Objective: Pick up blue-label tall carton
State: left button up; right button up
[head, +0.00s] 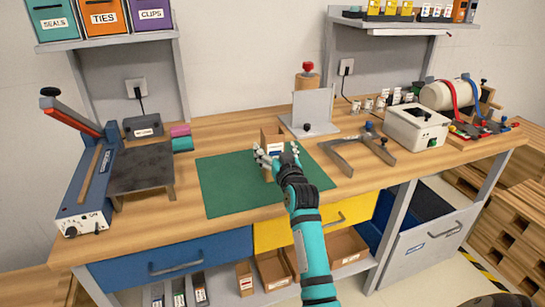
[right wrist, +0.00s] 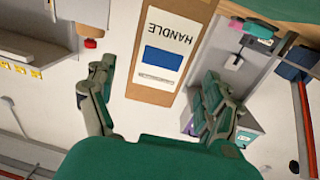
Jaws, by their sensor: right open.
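The blue-label tall carton (head: 270,135) stands upright on the green mat (head: 225,190) on the workbench, partly hidden behind my right gripper (head: 277,157). In the right wrist view, the brown carton (right wrist: 180,22) shows a white label with the word HANDLE and a blue block. My right gripper also shows there (right wrist: 157,75), open, with its fingers spread to either side of the carton's near end. I see a gap on both sides, so the fingers do not appear to touch it. My left gripper is not in view.
A grey bracket plate (head: 308,110) stands behind the carton, and a grey angled frame (head: 358,152) lies to the right. A blue sealer (head: 85,195) is at the left and a white box machine (head: 415,128) at the right. The mat's left part is clear.

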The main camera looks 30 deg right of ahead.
jog(key=x, duration=0.4)
jog(key=shift+w+d+f, duration=0.15)
jog(key=shift+d, duration=0.1)
jog(key=c, duration=1.6)
